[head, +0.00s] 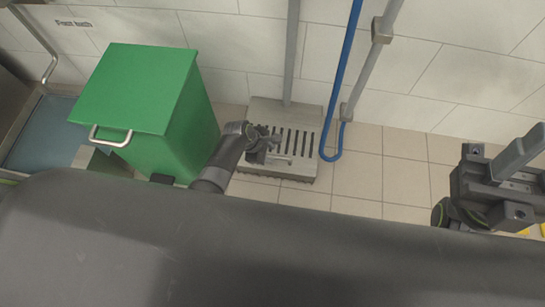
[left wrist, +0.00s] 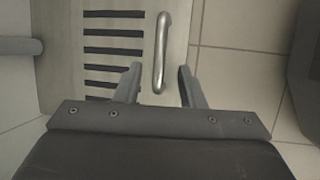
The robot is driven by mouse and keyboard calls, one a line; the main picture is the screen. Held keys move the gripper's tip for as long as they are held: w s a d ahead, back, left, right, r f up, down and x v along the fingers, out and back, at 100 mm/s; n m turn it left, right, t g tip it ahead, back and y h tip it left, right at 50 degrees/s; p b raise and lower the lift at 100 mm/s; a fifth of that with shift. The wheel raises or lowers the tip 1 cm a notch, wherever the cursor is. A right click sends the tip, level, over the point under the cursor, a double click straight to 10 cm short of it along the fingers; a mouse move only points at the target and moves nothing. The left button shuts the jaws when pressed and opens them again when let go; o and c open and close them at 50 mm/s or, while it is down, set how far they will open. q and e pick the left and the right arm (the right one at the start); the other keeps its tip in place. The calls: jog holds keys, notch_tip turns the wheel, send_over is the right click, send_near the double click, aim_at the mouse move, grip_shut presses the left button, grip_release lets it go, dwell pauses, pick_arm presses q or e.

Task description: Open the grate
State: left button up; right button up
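The grate (head: 294,140) is a grey metal cover with dark slots, set in a low box by the wall, and it lies flat. It also fills the upper left of the left wrist view (left wrist: 112,32). A shiny bar handle (left wrist: 160,52) is fixed beside the slots. My left gripper (head: 275,146) is over the grate. In the left wrist view its two fingers (left wrist: 158,76) are apart, one on each side of the handle's lower end, with gaps on both sides. My right gripper (head: 505,175) is at the far right, away from the grate; its fingers are unclear.
A green bin (head: 140,90) with a lid and metal handle stands left of the grate. A blue hose (head: 345,80) and grey pipes (head: 375,60) run down the tiled wall behind. Tiled floor (head: 375,175) is free right of the grate.

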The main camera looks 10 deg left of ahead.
aim_at(275, 156)
pick_arm(q)
jog(key=shift+b+x, duration=0.8)
jog(key=shift+x, duration=0.9)
grip_shut()
